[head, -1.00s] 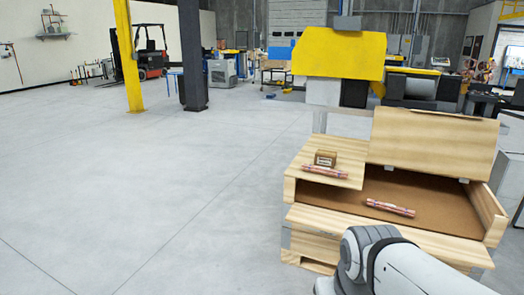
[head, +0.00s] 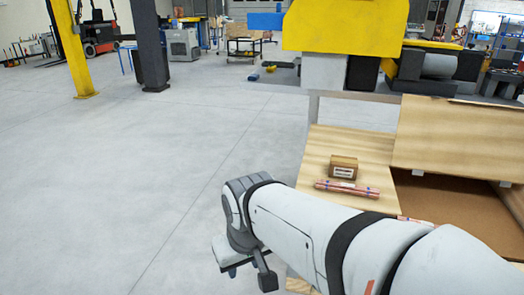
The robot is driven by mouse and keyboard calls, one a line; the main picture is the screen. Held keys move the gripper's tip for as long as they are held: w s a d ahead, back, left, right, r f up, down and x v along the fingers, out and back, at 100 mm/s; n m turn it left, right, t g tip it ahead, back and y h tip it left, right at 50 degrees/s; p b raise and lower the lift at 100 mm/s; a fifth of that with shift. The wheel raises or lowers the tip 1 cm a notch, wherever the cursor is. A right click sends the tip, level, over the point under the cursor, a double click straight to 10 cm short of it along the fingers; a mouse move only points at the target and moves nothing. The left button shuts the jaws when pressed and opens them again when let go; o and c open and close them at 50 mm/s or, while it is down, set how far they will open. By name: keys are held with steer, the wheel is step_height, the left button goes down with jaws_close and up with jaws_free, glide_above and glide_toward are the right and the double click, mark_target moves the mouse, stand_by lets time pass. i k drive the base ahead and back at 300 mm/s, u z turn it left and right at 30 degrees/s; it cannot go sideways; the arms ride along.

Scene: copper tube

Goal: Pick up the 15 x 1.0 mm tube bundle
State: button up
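One copper tube bundle (head: 347,189) lies across the light wooden shelf in the head view, in front of a small cardboard box. It has bluish bands around it. A second copper tube bundle (head: 408,219) lies in the brown-floored crate bay to the right, and my arm hides nearly all of it. No size marking can be read on either bundle. My gripper (head: 246,274) is at the far end of my white arm, left of the wooden stand and apart from both bundles. Its fingers are too unclear to show whether they are open.
The small cardboard box (head: 343,167) stands just behind the shelf bundle. A tilted wooden lid (head: 455,140) rises behind the crate bay. A yellow and grey machine (head: 345,27) stands behind the stand. Open grey floor (head: 130,190) lies to the left.

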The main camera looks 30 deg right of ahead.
mark_target(335, 186)
steer(key=z, duration=0.65)
steer(key=i, duration=1.6)
steer(key=z, duration=1.05)
steer(key=k, duration=0.65)
steer(key=z, duration=0.2)
steer(key=i, duration=0.7)
steer(key=u, duration=0.15)
